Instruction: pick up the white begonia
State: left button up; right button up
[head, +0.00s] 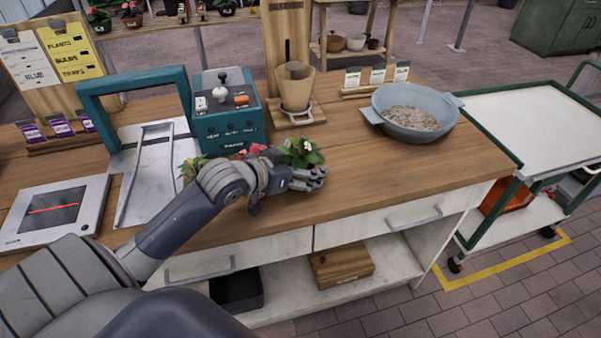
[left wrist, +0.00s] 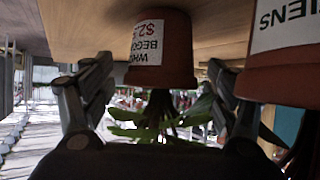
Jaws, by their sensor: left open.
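The white begonia (head: 303,151) shows white flowers and green leaves on the wooden counter (head: 380,165); my left gripper (head: 308,178) hides its pot in the head view. In the left wrist view, which is upside down, its terracotta pot (left wrist: 176,70) carries a partly visible begonia price label. The fingers of my left gripper (left wrist: 160,66) are apart, one on each side of the pot. Whether either touches it I cannot tell. My right gripper is not in view.
A second pot (left wrist: 272,82), with a label ending in "IENS", stands close beside the gripper in the left wrist view. Red flowers (head: 252,150) show behind my wrist. A teal machine (head: 228,125) and a cone holder (head: 295,88) stand behind. A grey-blue bowl (head: 440,100) is right.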

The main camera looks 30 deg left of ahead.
pick_arm(q)
jog(key=c, duration=1.3)
jog(key=shift+r, duration=0.15)
